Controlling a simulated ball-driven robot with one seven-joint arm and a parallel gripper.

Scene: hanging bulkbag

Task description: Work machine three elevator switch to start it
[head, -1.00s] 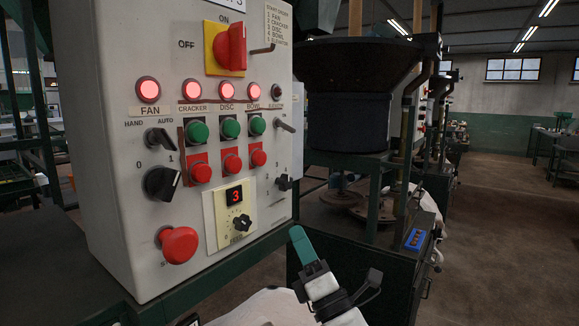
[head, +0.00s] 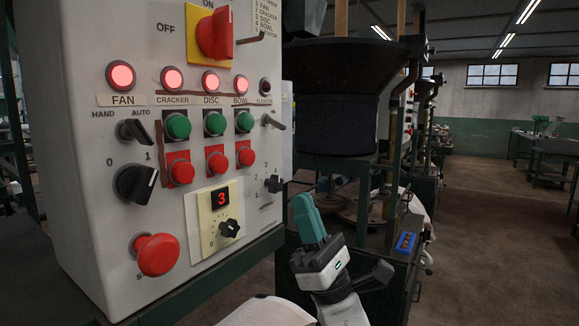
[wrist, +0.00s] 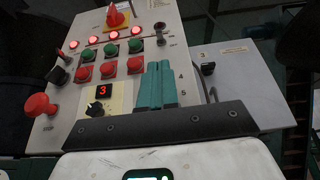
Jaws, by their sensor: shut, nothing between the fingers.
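The grey control panel (head: 75,225) of machine 3 fills the left of the head view. Its elevator column at the right edge has a dark lamp (head: 265,86), a lever selector (head: 273,122), and a black rotary switch (head: 273,184) below. The lever also shows in the wrist view (wrist: 160,38). My gripper (head: 303,200), with teal fingers, is shut and empty. In the head view it is just right of and below the rotary switch, with a gap in the picture. In the wrist view, the fingers (wrist: 157,66) cover the lower elevator area, hiding the rotary switch.
The fan, cracker, disc and bowl lamps (head: 121,75) glow red. A red mushroom button (head: 157,254), a speed dial plate (head: 206,242) and a red-yellow main switch (head: 213,32) are on the panel. A dark hopper (head: 335,112) and green frame stand at right behind my gripper.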

